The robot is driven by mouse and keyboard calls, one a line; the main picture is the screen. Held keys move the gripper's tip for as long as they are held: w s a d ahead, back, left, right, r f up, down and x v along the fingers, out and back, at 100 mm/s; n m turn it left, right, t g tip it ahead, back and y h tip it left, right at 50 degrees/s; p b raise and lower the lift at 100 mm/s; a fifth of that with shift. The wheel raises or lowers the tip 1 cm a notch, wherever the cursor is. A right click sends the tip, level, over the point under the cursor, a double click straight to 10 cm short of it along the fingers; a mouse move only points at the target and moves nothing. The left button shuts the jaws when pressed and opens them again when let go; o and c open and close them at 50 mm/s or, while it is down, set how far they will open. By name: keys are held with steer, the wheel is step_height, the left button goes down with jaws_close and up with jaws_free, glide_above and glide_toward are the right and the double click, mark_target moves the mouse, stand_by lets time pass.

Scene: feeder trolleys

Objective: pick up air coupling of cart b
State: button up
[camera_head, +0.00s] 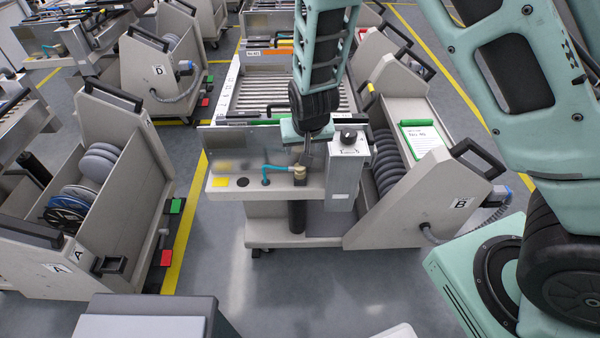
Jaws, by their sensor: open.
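The cart marked B (437,207) stands right of centre, its letter plate on its right front. On the grey shelf beside it, a small brass-coloured coupling (299,174) stands at the end of a teal hose (280,168). This looks like the air coupling. My gripper (306,158) points down directly over it, with the fingers close to its top. The fingers are small and dark here, and they look open. I cannot tell whether they touch the coupling or are around it.
A grey box with a black knob (347,164) stands just right of my gripper. A blue-grey plug (498,196) sits at cart B's right side. Cart A (140,185) stands left, beyond a yellow floor line. Open grey floor (290,285) lies in front.

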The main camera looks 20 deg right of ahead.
steer(key=x, duration=1.3)
steer(key=shift+a+f, duration=0.1)
steer(key=shift+f, duration=0.15)
jaws_close()
steer(key=shift+r, duration=0.15)
step_height(320, 180, up, 21)
steer(key=p, duration=0.3)
stand_by(0.5)
